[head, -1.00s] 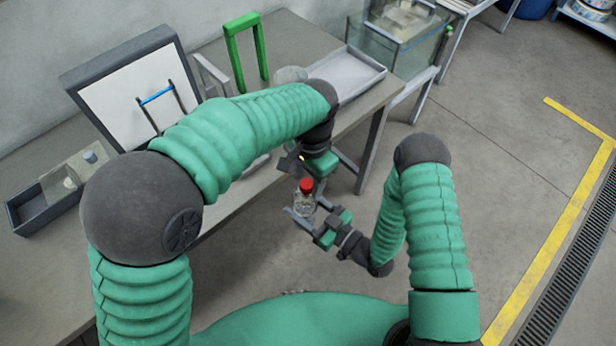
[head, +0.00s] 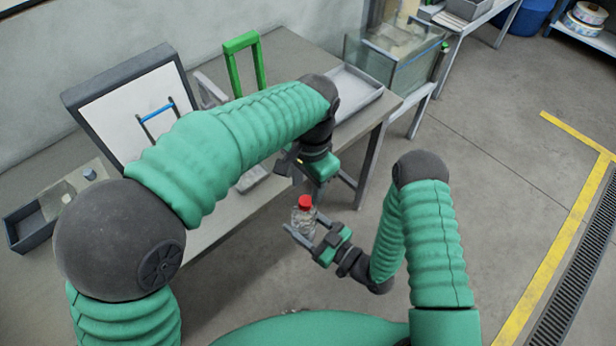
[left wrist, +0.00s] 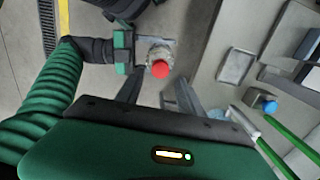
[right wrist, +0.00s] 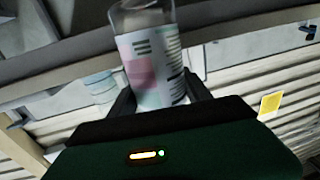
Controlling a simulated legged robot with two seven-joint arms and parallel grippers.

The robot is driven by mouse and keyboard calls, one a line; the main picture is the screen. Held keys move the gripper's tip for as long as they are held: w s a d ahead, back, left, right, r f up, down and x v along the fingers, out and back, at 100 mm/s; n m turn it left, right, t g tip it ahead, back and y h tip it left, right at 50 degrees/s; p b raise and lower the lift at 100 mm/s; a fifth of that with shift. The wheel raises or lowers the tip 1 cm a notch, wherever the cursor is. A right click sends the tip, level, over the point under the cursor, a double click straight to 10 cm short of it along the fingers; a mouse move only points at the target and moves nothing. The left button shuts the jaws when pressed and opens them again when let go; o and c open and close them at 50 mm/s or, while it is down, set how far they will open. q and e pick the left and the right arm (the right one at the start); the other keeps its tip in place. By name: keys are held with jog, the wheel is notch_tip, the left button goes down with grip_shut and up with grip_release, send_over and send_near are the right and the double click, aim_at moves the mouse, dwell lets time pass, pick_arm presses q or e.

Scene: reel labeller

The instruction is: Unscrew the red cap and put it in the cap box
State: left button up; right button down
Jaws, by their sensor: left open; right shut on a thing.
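My right gripper (head: 303,232) is shut on a clear bottle (head: 301,220), held upright off the front of the table. The bottle's labelled side shows in the right wrist view (right wrist: 153,60). The red cap (head: 305,202) sits on top of the bottle. My left gripper (head: 303,178) is open and empty, close above the cap and apart from it. In the left wrist view the red cap (left wrist: 160,69) appears between the open fingers, beyond their tips. A dark open box (head: 24,238) stands at the table's left; I cannot tell if it is the cap box.
A white panel in a dark frame (head: 118,100) and a green frame (head: 262,68) stand on the table (head: 215,232). A grey tray (head: 372,97) lies at its right end. A glass tank (head: 365,62) stands beyond. The floor to the right is clear.

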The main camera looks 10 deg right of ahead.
aim_at(306, 200)
pick_arm(q)
notch_tip(306, 200, down, 5)
jog(key=shift+a+r, duration=0.1)
jog(key=shift+r, duration=0.05)
jog(key=shift+c, duration=0.4)
grip_shut()
jog(key=shift+n, duration=1.7)
jog(key=shift+o, duration=0.8)
grip_release()
